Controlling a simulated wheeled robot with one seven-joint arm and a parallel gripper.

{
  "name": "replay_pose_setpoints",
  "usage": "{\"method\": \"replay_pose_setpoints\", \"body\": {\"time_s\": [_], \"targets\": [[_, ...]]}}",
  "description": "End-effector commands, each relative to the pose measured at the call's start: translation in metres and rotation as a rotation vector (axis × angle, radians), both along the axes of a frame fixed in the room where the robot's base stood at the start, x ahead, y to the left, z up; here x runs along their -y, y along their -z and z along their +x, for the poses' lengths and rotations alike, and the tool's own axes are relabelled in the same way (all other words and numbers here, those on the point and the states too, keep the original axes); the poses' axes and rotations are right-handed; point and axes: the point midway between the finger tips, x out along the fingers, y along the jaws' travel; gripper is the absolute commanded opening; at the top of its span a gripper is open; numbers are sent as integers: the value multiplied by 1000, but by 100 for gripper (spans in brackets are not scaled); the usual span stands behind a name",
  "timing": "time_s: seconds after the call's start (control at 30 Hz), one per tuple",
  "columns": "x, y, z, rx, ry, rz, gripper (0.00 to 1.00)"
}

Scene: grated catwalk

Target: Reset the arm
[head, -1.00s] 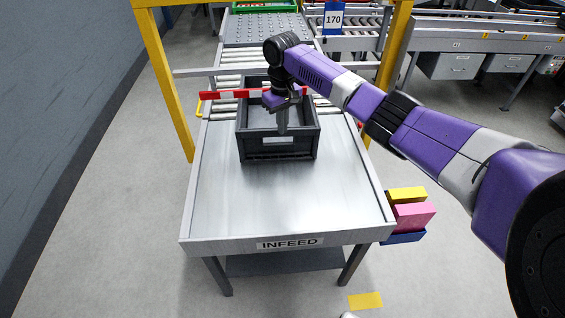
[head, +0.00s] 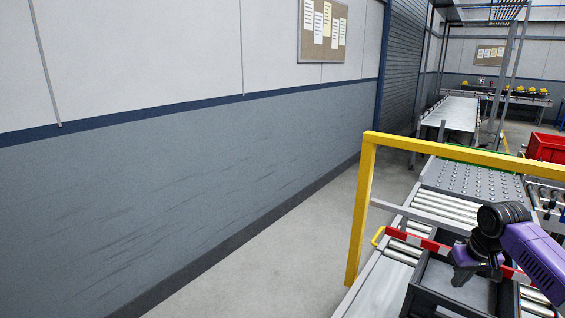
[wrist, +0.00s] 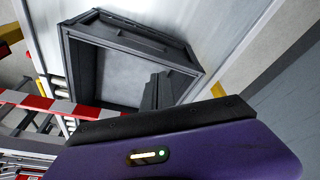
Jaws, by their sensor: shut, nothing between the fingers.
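My gripper (wrist: 157,90) shows in the wrist view as dark fingers beyond the purple housing. They are shut and empty. In the head view my purple wrist and gripper (head: 474,268) are at the lower right, over a dark grey open crate (head: 422,300); the fingertips are hard to make out there. The crate also fills the upper middle of the wrist view (wrist: 130,35) and looks empty where I can see in. I cannot tell how far the fingers reach down into it.
A red and white striped bar (head: 402,236) runs close beside the crate, under a yellow frame (head: 362,210). Rollers (head: 455,207) and a studded transfer plate (head: 470,180) lie beyond. A red bin (head: 546,148) is at the right. Open floor (head: 290,260) separates the conveyor from the wall.

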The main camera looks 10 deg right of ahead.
Motion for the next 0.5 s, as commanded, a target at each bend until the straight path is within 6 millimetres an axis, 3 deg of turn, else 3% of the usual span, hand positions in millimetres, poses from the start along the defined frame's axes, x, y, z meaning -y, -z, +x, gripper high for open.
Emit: {"method": "replay_pose_setpoints", "body": {"time_s": [0.17, 0.3, 0.5], "targets": [[-28, -20, 60, 277, -76, -55, 0], [-77, -30, 98, 485, -128, -52, 0], [-165, -45, 128, 788, -167, -17, 0]]}}
